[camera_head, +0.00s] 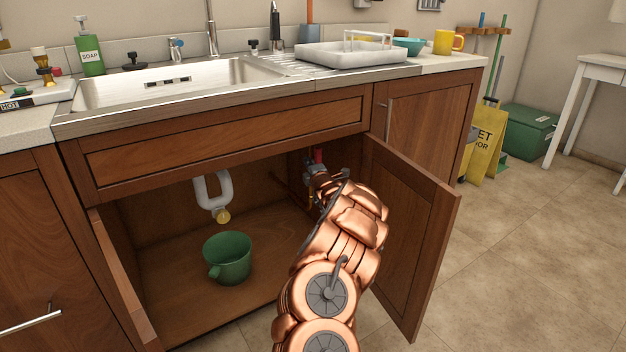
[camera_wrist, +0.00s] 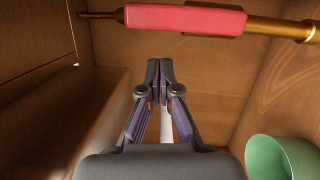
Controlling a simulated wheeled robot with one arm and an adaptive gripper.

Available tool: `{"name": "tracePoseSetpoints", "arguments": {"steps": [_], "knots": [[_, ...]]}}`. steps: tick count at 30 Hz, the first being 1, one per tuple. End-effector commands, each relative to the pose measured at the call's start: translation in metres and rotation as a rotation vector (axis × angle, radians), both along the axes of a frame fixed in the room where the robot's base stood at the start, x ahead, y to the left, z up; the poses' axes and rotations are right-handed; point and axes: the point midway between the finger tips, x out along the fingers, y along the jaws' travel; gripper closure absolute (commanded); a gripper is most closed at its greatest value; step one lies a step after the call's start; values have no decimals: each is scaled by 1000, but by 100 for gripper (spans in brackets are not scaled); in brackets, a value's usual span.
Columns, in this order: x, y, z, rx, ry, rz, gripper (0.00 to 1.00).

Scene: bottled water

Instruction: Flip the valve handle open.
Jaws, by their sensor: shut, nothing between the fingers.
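The red valve handle (camera_wrist: 185,18) lies crosswise along the top of the wrist view, with a thin dark metal end at its left. A brass pipe or valve part (camera_wrist: 275,28) shows at its right. In the head view a bit of the red handle (camera_head: 318,156) shows inside the open cabinet, just above my gripper, which is largely hidden by my arm. My gripper (camera_wrist: 160,65) is shut and empty. In the wrist view its fingertips are below the handle in the picture, with a visible gap; the depth between them is unclear.
A green bucket-like cup (camera_head: 228,258) stands on the cabinet floor, and shows in the wrist view (camera_wrist: 275,158). The open right door (camera_head: 415,215) stands beside my arm. Cabinet walls close in around the gripper.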

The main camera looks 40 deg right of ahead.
Motion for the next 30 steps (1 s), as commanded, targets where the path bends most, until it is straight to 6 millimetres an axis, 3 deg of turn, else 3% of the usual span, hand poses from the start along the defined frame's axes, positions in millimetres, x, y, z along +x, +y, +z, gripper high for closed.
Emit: {"name": "tracePoseSetpoints", "arguments": {"steps": [3, 18, 30], "knots": [[1, 12, -2, 2, -2, -1, 100], [-50, 33, 2, 4, -3, -3, 100], [-80, 46, -1, 4, 1, -2, 100]]}}
